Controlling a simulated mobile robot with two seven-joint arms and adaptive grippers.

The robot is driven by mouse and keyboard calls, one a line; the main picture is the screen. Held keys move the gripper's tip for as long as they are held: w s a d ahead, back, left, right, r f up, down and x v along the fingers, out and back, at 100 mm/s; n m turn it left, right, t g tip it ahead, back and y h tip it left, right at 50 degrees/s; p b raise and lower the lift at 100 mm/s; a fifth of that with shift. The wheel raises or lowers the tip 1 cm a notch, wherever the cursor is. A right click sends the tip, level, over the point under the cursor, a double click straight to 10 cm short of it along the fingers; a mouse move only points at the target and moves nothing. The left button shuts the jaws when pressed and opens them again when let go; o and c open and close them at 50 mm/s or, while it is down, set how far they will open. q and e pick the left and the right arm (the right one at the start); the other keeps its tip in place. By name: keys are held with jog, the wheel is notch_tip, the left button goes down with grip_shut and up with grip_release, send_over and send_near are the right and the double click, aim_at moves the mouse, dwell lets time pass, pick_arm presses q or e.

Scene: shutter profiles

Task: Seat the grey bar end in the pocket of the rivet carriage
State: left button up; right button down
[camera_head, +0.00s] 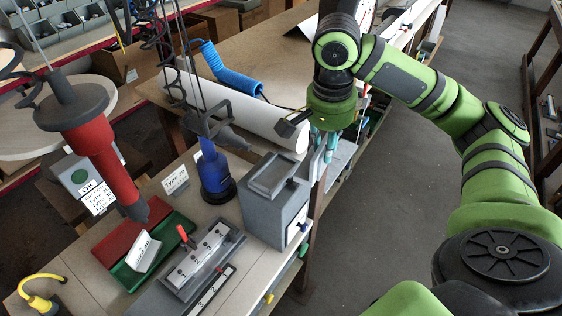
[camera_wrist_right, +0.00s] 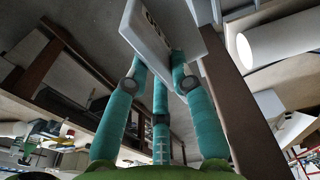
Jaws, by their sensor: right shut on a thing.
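My right gripper (camera_head: 323,155) has teal fingers and hangs beside the bench edge, right of the grey handled box. In the right wrist view, its fingers (camera_wrist_right: 172,65) are closed on a light grey, flat-sided piece (camera_wrist_right: 150,25) with a dark printed mark. I take this piece to be the grey bar; its far end is cut off by the frame. My left gripper is not in view.
The grey handled box (camera_head: 272,212) stands between my right gripper and the fixture. A blue-based tool (camera_head: 215,176), a hanging red tool (camera_head: 108,165), red and green trays (camera_head: 122,275) and a white roll (camera_head: 245,112) crowd the bench. The floor (camera_head: 385,190) at right is clear.

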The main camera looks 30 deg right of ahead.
jog(key=shift+m, duration=0.7)
jog(key=w+a+f, duration=0.1)
jog(key=w+f, duration=0.2)
jog(key=w+a+f+p, duration=0.1)
jog(key=w+f, duration=0.2)
jog(key=w, duration=0.1)
jog(key=w+a+f+p, duration=0.1)
jog(key=w+f, duration=0.2)
jog(key=shift+w+a+f, duration=0.2)
jog(key=shift+w, duration=0.05)
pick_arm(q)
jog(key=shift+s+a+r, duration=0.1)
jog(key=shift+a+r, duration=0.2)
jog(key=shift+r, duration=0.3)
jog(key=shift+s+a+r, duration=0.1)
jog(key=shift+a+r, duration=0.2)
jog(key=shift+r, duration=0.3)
pick_arm(e)
jog(key=shift+f, duration=0.15)
jog(key=c, duration=1.1)
grip_release()
jog(key=shift+o, duration=0.2)
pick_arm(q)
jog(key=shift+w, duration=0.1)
